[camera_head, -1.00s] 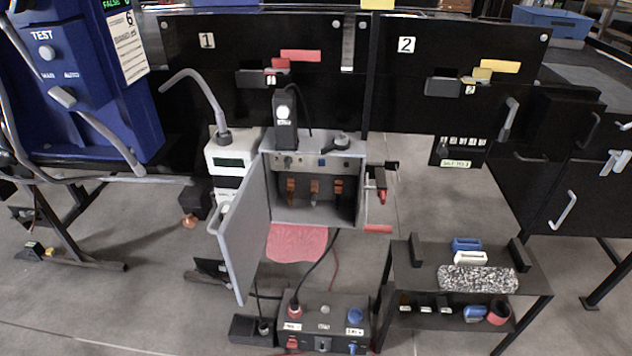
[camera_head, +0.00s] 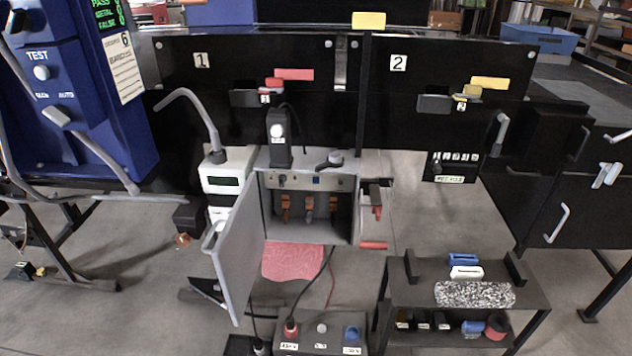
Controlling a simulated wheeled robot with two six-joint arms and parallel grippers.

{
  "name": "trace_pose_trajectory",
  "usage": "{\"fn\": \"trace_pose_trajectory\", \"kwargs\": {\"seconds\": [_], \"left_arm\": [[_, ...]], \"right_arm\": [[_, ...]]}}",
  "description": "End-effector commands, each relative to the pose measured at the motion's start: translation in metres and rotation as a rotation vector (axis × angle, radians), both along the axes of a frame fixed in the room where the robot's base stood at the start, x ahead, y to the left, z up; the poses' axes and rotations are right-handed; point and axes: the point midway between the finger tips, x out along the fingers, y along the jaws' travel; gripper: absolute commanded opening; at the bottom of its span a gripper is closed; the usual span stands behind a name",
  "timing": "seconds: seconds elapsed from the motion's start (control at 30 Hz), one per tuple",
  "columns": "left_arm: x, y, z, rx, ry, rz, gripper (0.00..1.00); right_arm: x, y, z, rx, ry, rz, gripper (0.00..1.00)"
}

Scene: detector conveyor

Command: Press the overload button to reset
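An open grey cabinet (camera_head: 353,225) stands near the middle, its door (camera_head: 238,250) swung out to the left. Inside it, several orange-brown parts sit in a row under a strip with a small blue square (camera_head: 316,180) and dark knobs. No label marks any of these as the overload button, and I cannot tell which part it is. A black device with a round white light (camera_head: 278,138) stands on top of the cabinet, beside a dark knob (camera_head: 333,160).
A blue TEST unit (camera_head: 90,130) stands at left. Black panels 1 (camera_head: 230,75) and 2 (camera_head: 420,70) stand behind. A box with red and blue plugs (camera_head: 320,345) is at bottom. A black shelf stand (camera_head: 400,292) is at right. Grey floor shows between.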

Motion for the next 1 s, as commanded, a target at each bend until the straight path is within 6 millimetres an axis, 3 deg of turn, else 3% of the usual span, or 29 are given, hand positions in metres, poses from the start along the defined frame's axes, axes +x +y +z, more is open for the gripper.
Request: {"fn": "trace_pose_trajectory", "kwargs": {"seconds": [0.2,1.0], "left_arm": [[-0.0001,-0.0002,0.0,0.0,0.0,0.0,0.0],[-0.0005,-0.0001,-0.0002,0.0,0.001,0.0,0.0]], "right_arm": [[0.0001,0.0001,0.0,0.0,0.0,0.0,0.33],[0.0001,0.0001,0.0,0.0,0.0,0.0,0.33]]}}
